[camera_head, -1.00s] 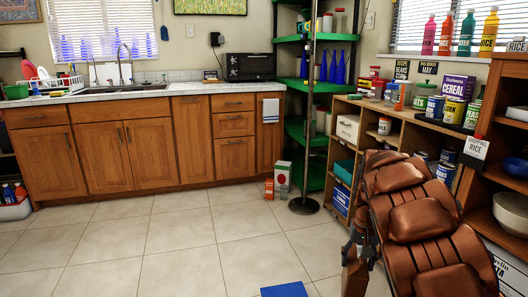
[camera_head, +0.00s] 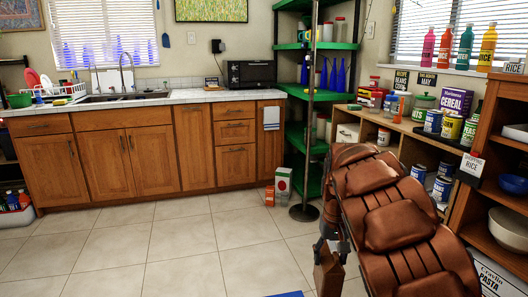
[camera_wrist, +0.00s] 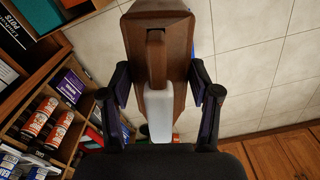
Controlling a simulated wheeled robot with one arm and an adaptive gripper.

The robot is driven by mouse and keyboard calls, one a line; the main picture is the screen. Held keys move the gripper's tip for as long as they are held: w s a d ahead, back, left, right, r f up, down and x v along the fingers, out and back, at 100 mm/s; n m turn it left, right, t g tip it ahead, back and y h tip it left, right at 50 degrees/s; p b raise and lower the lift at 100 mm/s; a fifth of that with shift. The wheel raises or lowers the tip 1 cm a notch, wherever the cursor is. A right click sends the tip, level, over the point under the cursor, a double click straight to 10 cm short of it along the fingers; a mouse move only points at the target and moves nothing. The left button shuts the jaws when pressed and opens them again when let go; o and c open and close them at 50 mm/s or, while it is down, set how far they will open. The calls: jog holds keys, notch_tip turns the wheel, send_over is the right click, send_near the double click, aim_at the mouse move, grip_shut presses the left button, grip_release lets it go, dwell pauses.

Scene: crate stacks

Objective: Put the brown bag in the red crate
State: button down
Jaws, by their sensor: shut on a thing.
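The brown bag (camera_wrist: 178,25) is in the wrist view, between the two dark fingers of my gripper (camera_wrist: 160,82). My gripper is shut on it, and a pale grey-white piece lies along its middle. In the head view the brown bag (camera_head: 328,272) hangs below the end of my arm, in the lower middle, above the tiled floor. My brown padded arm hides part of my gripper there. I cannot make out a red crate in either view.
A blue flat thing (camera_head: 287,294) is cut off at the bottom edge. Wooden shelves (camera_head: 460,160) with cans and boxes stand at right. A black pole (camera_head: 306,150) stands by green shelves. Cartons (camera_head: 283,186) stand on the floor.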

jog(key=shift+s+r+p, duration=0.2)
jog(key=shift+r+p, duration=1.7)
jog(key=shift+p, duration=0.8)
jog(key=shift+s+r+p, duration=0.15)
jog(key=shift+r+p, duration=1.7)
jog(key=shift+p, duration=0.9)
jog(key=shift+s+r+p, duration=0.2)
jog(key=shift+r+p, duration=1.7)
jog(key=shift+p, duration=0.8)
notch_tip(320, 180, up, 6)
jog(key=s+p, duration=0.1)
jog(key=p, duration=0.9)
jog(key=shift+s+r, duration=0.2)
jog(key=shift+r, duration=0.05)
jog(key=shift+d, duration=0.1)
jog(key=shift+r, duration=0.1)
